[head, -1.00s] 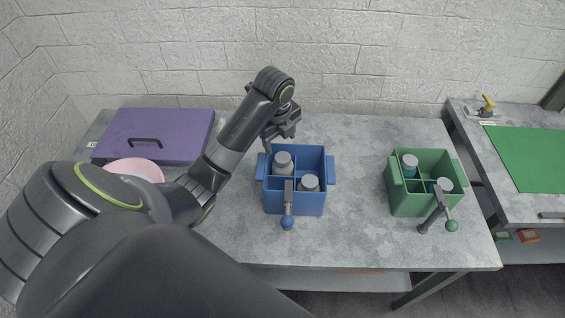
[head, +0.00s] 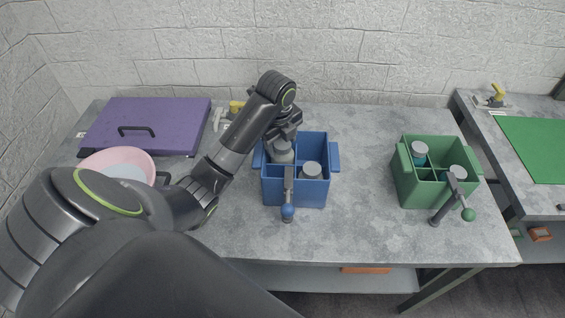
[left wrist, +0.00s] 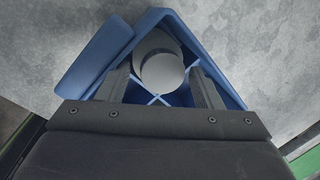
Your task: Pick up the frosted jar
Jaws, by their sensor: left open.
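A whitish jar with a grey lid (head: 284,156), which looks like the frosted jar, stands in the back left compartment of the blue divided box (head: 296,195). My left gripper (head: 282,139) is above this jar and partly covers its lid. In the left wrist view the grey lid (left wrist: 162,70) shows between the two spread fingers of the left gripper (left wrist: 160,90), nearer the left finger's tip. The gripper is open, and I cannot tell whether a finger touches the jar. A second grey-lidded jar (head: 311,170) stands in the front right compartment. My right gripper is not in view.
A lever with a blue knob (head: 288,210) stands at the box's front. A green divided box (head: 430,192) with two grey-lidded jars is to the right. A purple case (head: 145,125) and a pink bowl (head: 118,163) are left. Bare tabletop lies between the boxes.

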